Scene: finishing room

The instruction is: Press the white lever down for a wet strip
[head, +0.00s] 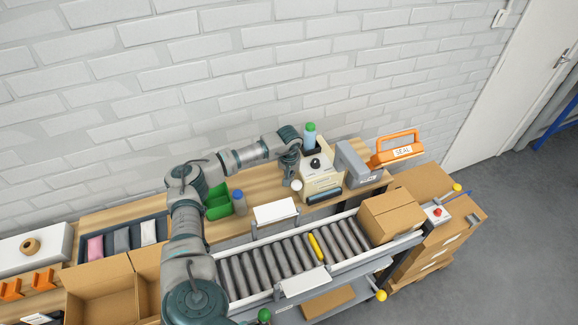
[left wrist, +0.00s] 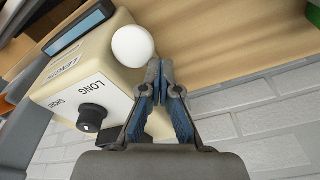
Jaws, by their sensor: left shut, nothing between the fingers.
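The white lever's round knob (head: 297,185) is at the left side of the cream tape dispenser (head: 322,181). In the left wrist view the white knob (left wrist: 133,46) stands out beside the dispenser (left wrist: 85,95), whose face has a black dial and the word LONG. My left gripper (head: 293,172) points down at the dispenser's left side. In the left wrist view its fingertips (left wrist: 161,66) are together and empty, close beside the knob. Whether they touch it I cannot tell. The lever's arm is hidden behind the knob. My right gripper is not in view.
A green-capped bottle (head: 310,135) stands behind the dispenser. A grey device (head: 356,163) and an orange sealer (head: 397,148) stand to its right. Green bins (head: 217,203) and a blue-capped bottle (head: 239,202) are to the left. A roller conveyor (head: 285,262) with a closed carton (head: 391,216) runs in front.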

